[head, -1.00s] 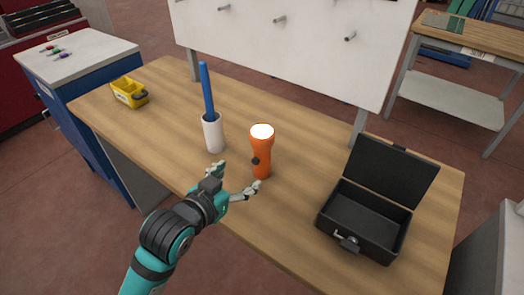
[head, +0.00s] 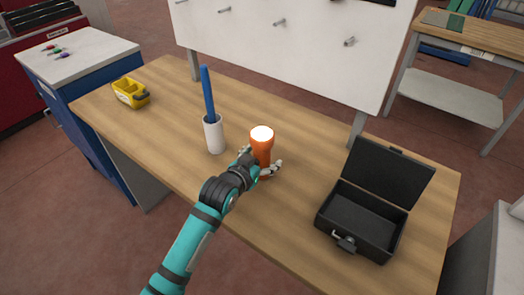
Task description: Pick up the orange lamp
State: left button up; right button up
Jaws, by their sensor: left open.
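The orange lamp (head: 262,146) is a flashlight standing upright on the wooden table, with its white lens facing up. My left gripper (head: 262,164) is at the lamp's lower body, with one finger on its left and one on its right. The gripper is open; I cannot tell whether either finger touches the lamp. The lamp's lower part is mostly hidden by the gripper. My right gripper is not in view.
A white cup (head: 213,134) with a blue stick stands left of the lamp. An open black case (head: 340,244) stands to the right. A yellow bin (head: 131,93) sits at the far left of the table (head: 310,190). A white pegboard (head: 300,55) rises behind.

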pick_arm(q)
jog(key=shift+w+d+f, duration=0.15)
jog(key=shift+w, duration=0.05)
jog(key=c, duration=1.4)
